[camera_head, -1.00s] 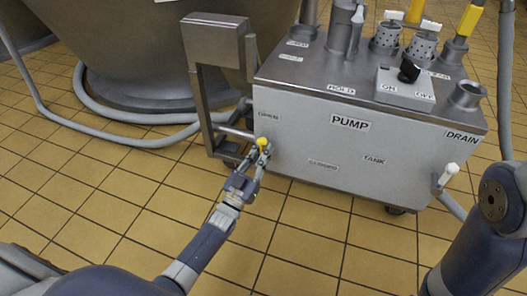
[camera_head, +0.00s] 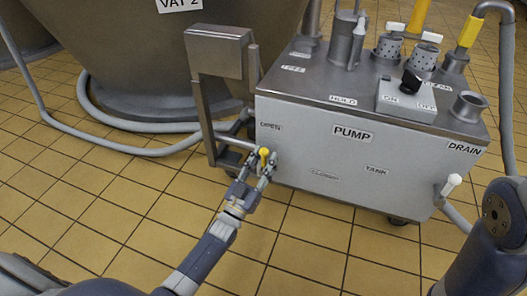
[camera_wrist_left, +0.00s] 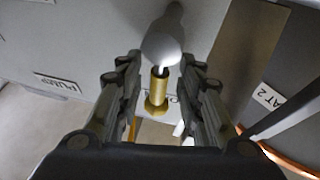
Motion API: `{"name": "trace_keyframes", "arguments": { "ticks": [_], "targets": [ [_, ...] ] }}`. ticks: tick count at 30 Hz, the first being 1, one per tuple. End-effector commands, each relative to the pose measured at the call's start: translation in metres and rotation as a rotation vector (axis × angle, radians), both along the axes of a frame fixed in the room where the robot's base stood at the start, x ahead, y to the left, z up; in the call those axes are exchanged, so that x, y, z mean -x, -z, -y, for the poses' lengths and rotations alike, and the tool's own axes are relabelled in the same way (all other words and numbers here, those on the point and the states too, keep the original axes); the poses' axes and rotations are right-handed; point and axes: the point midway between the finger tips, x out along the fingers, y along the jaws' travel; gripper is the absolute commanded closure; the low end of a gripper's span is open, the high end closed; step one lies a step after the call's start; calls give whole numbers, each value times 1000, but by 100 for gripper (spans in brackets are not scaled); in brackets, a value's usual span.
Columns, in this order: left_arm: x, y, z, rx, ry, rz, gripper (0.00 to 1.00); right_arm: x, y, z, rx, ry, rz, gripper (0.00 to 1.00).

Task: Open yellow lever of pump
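The pump (camera_head: 330,150) is a grey box with a label PUMP on its front. The yellow lever (camera_head: 264,152) shows as a small yellow knob low on the left of that front, below the OPEN label (camera_head: 269,126). My left gripper (camera_head: 262,160) is open, its fingers on either side of the knob; contact cannot be told. In the left wrist view, the open fingers (camera_wrist_left: 158,75) stand on either side of a brass fitting (camera_wrist_left: 157,92) and a pale rounded end (camera_wrist_left: 162,46). My right gripper is out of view.
A white-handled lever (camera_head: 451,185) sits at the pump's right, near the DRAIN label. A CLOSED label (camera_head: 325,174) is low on the front. A metal stand (camera_head: 205,110) and hoses are at the left. Tiled floor (camera_head: 130,200) in front is free.

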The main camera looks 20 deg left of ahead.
Motion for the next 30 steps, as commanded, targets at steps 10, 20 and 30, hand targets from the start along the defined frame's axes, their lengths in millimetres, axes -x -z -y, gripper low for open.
{"name": "trace_keyframes", "arguments": {
  "ticks": [10,20,30],
  "targets": [
    [1,-54,0,1,1,5,66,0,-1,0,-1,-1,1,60],
    [0,-93,-1,2,-1,2,66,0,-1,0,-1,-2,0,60],
    [0,-95,-1,1,-1,0,66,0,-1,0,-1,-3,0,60]
  ]
}}
